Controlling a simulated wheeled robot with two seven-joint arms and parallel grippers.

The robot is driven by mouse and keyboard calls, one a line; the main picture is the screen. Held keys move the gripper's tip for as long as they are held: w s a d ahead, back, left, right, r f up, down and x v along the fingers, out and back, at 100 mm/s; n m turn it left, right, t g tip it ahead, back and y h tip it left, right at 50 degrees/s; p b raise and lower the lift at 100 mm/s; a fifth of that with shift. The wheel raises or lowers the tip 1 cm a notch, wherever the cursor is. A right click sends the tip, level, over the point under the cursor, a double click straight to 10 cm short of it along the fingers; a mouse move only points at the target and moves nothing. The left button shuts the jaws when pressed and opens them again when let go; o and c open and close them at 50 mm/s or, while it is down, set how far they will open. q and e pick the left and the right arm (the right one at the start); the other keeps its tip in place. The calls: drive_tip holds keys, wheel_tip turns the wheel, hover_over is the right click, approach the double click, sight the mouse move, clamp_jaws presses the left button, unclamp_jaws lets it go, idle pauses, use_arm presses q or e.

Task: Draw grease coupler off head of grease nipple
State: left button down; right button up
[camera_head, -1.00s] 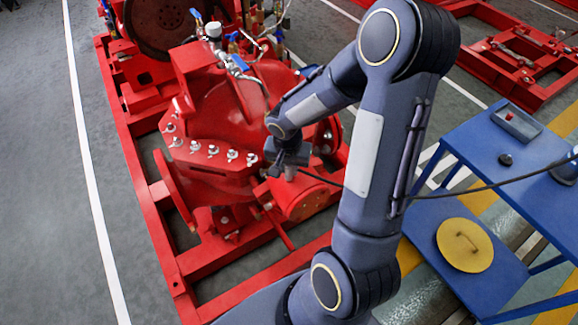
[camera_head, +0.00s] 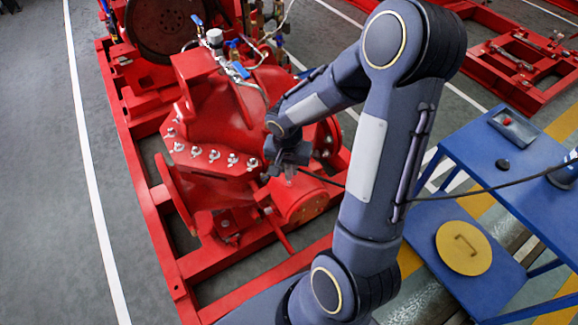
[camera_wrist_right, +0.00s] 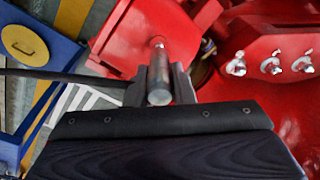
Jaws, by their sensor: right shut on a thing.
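The grease coupler (camera_wrist_right: 159,82) is a grey metal cylinder between the fingers of my right gripper (camera_wrist_right: 159,88) in the wrist view. In the head view my right gripper (camera_head: 288,164) is shut on it, close to the red bearing housing (camera_head: 304,206) of the pump. A small pale tip, apparently the grease nipple (camera_wrist_right: 157,42), shows just beyond the coupler's far end against the red housing. I cannot tell whether the two touch. In the head view the nipple is not distinguishable. My left gripper is not in view.
A black hose (camera_head: 440,194) runs from near the gripper past my right arm to the blue trolley (camera_head: 465,150). Red pump casing (camera_head: 215,110) with bolts stands left of the gripper. A yellow disc (camera_head: 463,247) lies on the trolley's lower shelf.

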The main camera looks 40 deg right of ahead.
drive_tip(key=shift+r, duration=0.35)
drive_tip(key=shift+r+p, duration=1.8)
drive_tip(key=shift+r, duration=0.65)
